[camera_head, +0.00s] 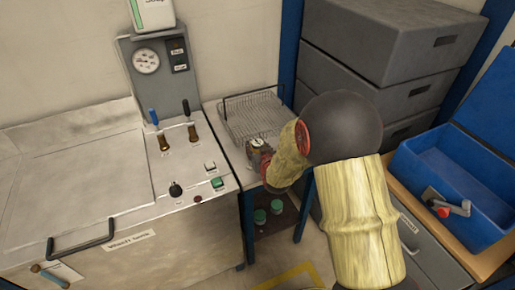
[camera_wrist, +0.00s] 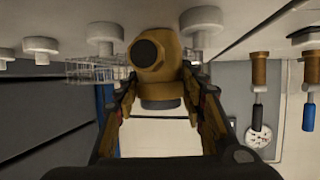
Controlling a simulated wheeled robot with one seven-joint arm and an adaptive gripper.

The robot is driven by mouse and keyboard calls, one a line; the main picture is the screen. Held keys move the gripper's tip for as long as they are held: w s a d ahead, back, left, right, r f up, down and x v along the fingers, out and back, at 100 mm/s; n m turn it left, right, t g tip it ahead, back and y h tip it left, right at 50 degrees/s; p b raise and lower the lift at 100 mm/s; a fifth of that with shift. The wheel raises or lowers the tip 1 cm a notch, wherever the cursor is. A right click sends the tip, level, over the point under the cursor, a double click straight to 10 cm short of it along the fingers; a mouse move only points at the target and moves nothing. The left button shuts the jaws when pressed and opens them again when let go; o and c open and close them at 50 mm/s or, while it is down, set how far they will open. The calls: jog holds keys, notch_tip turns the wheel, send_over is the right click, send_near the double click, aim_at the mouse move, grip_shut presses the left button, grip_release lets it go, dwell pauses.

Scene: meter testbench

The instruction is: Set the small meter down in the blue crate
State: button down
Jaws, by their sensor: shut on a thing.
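The small meter (camera_wrist: 155,85), a brass body with a dark round end, sits between the two fingers of my gripper (camera_wrist: 160,98) in the wrist view. My gripper is shut on it. In the head view the meter (camera_head: 256,144) shows small at the tip of my gripper (camera_head: 262,155), in front of the wire basket, partly hidden by my arm. The blue crate (camera_head: 478,226) stands open at the far right, with its blue lid raised behind it. My gripper is well to the left of the crate, apart from it.
A wire basket (camera_head: 254,117) sits on the side table behind my gripper. A test bench (camera_head: 170,230) with levers, buttons and a gauge (camera_head: 146,61) fills the left. Grey bins (camera_head: 360,75) are stacked at the back.

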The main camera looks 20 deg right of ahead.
jog(key=shift+f, duration=0.15)
jog(key=c, duration=1.1)
grip_release()
